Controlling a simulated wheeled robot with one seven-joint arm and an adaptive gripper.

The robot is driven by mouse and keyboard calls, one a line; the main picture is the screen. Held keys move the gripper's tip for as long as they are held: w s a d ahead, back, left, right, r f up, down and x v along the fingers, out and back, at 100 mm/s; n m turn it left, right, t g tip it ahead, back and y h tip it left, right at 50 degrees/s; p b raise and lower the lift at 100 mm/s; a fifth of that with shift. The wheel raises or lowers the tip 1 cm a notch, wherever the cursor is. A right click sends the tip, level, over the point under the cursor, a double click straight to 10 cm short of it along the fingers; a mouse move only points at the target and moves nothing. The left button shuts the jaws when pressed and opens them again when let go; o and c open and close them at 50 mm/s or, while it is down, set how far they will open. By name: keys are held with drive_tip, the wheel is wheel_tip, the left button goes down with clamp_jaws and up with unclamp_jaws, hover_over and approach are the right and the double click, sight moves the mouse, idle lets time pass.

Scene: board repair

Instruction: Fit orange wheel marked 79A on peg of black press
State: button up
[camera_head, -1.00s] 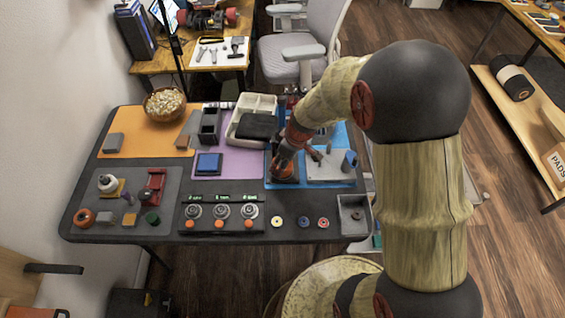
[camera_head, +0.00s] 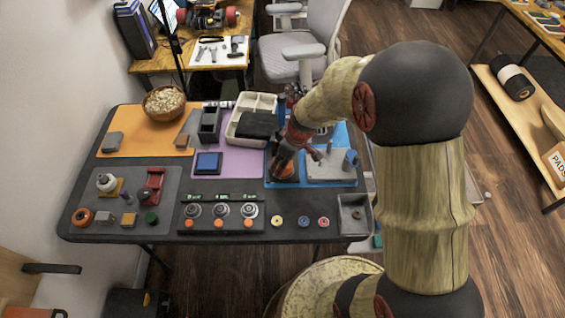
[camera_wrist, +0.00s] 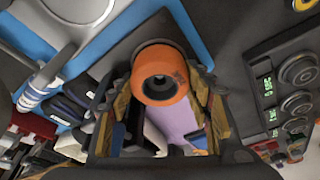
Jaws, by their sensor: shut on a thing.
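My gripper (camera_wrist: 160,95) is shut on an orange wheel (camera_wrist: 160,78), with one finger on each side of it. The wheel's dark centre hole faces the wrist camera; small dark marks on its face are too small to read. Behind the wheel is a dark rounded part, and beyond it a black surface (camera_wrist: 138,22) edged by blue mat, apparently the black press. The peg is not clearly visible, and I cannot tell whether the wheel touches it. In the head view, the orange wheel (camera_head: 286,170) shows low at the left part of the blue mat, under my gripper.
A grey plate (camera_head: 325,172) with upright posts and a blue cylinder (camera_head: 351,159) stand right of my gripper. A cream tray (camera_head: 240,128) holding a black item is behind. A box with several dials (camera_head: 220,226) is in front. Another orange wheel (camera_head: 82,217) lies far left.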

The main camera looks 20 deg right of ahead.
drive_tip(key=shift+f, duration=0.1)
idle(0.7)
drive_tip(key=o, duration=1.2)
drive_tip(key=o, duration=0.5)
drive_tip(key=shift+w, duration=0.1)
drive_tip(key=shift+r+p, duration=1.95)
drive_tip(key=shift+r, duration=1.6)
